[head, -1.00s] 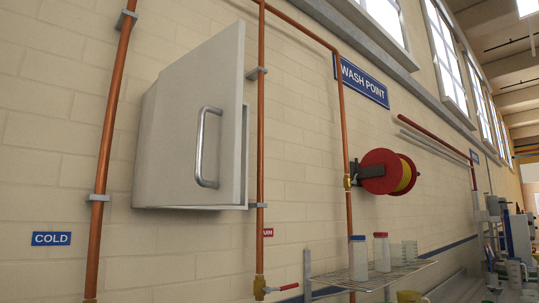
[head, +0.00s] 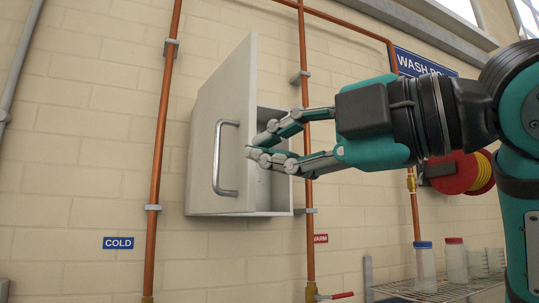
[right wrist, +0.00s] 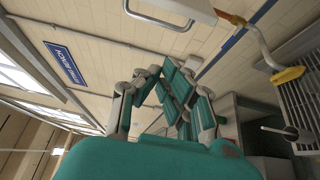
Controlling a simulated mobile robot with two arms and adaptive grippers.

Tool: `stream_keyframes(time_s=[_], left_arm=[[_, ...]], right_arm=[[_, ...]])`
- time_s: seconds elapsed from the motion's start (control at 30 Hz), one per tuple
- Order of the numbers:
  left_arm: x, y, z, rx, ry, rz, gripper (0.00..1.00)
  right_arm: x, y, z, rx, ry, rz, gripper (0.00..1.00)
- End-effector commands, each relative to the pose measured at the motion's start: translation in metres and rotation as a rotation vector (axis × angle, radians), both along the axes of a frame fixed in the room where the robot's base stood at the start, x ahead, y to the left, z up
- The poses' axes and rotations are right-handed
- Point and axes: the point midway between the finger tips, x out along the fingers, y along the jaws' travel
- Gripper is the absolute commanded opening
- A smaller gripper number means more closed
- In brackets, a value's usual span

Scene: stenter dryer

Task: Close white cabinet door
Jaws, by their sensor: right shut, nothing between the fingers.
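The white cabinet (head: 274,205) hangs on the brick wall. Its white door (head: 203,140) stands partly open, swung out from the left side, with a curved metal handle (head: 217,160) on its face. Part of the cabinet's inside shows to the right of the door's free edge. My right gripper (head: 257,147) reaches in from the right and is shut and empty. Its fingertips overlap the door's free edge in the picture; I cannot tell whether they touch it. In the right wrist view the fingers (right wrist: 160,75) show below a white panel with a handle. My left gripper is out of view.
Copper pipes (head: 164,120) run up the wall on both sides of the cabinet; the right pipe (head: 307,225) passes close to my fingers. A red hose reel (head: 455,175) and a wire shelf (head: 400,288) with bottles are at the right. The wall left of the cabinet is mostly bare.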

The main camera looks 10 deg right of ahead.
Motion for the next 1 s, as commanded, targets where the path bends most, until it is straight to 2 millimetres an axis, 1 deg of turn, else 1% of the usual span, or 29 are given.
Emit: stream_keyframes(time_s=[0.17,0.4,0.5,0.53,0.6,0.7,0.8,1.0], left_arm=[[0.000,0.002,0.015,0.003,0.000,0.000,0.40],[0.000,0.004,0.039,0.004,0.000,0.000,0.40],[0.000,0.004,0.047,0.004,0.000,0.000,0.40],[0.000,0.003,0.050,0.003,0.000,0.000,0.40],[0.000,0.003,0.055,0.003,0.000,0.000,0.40],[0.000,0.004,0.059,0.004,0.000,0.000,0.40],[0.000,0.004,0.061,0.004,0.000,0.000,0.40],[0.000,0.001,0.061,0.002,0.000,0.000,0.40]], right_arm=[[0.020,0.021,0.003,-0.002,0.005,0.003,0.00],[0.056,0.060,0.004,-0.003,0.003,0.004,0.00],[0.068,0.069,0.004,-0.001,0.002,0.002,0.00],[0.071,0.060,0.004,0.001,0.001,-0.002,0.00],[0.076,0.050,0.004,0.001,0.001,-0.002,0.00],[0.080,0.041,0.002,0.001,0.001,0.001,0.00],[0.083,0.036,0.001,0.000,-0.001,0.001,0.00],[0.084,0.033,0.000,0.000,-0.001,0.003,0.00]])
